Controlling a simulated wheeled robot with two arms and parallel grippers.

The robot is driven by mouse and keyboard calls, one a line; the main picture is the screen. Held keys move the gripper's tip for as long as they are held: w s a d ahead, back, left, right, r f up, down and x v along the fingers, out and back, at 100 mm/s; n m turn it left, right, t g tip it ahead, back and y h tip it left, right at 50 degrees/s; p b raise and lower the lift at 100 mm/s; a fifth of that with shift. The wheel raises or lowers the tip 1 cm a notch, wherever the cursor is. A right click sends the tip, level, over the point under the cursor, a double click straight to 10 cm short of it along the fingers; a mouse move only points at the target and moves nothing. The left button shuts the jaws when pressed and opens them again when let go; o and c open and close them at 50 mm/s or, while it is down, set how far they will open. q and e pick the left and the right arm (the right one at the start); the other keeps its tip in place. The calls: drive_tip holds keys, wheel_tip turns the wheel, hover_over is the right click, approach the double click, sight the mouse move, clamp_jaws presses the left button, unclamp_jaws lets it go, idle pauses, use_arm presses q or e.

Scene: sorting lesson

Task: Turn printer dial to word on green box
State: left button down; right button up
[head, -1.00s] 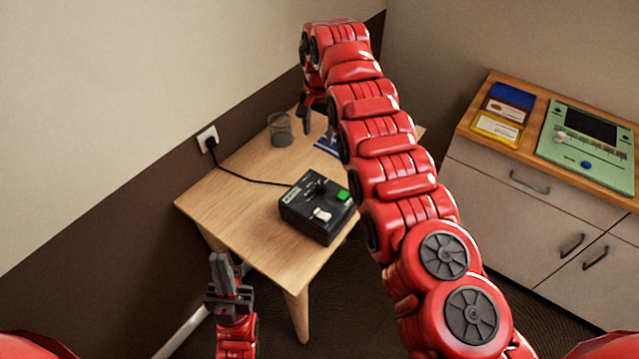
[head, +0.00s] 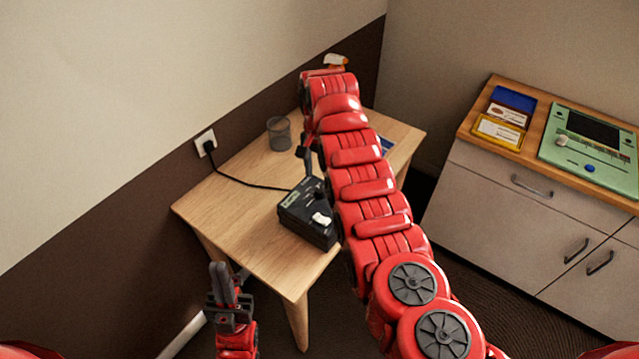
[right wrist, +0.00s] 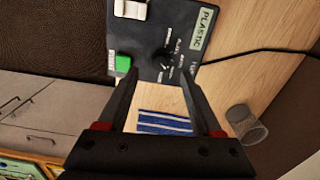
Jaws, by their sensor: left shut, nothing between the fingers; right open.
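A black box (head: 306,227) with a round black dial (right wrist: 163,60), a white switch (head: 321,218) and a green button (right wrist: 123,63) sits on the wooden table. The right wrist view shows a pale label reading PLASTIC (right wrist: 204,28) and small white words around the dial, too blurred to read surely. A green box (head: 590,150) with a dark screen lies on the cabinet; no word on it is legible. My right gripper (right wrist: 160,82) is open and empty, its fingers pointing at the dial's side of the black box, apart from it. My left gripper (head: 229,280) is shut and empty before the table.
A mesh cup (head: 279,133) stands at the table's back. A blue-and-white striped item (right wrist: 164,122) lies beyond the box. A cord runs from the box to a wall socket (head: 205,142). Blue and yellow card holders (head: 497,132) lie on the cabinet (head: 500,205).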

sight(319, 190)
wheel_tip(319, 190, down, 6)
drive_tip(key=shift+r, duration=0.1)
drive_tip(key=shift+c, duration=0.2)
clamp_jaws()
idle(0.3)
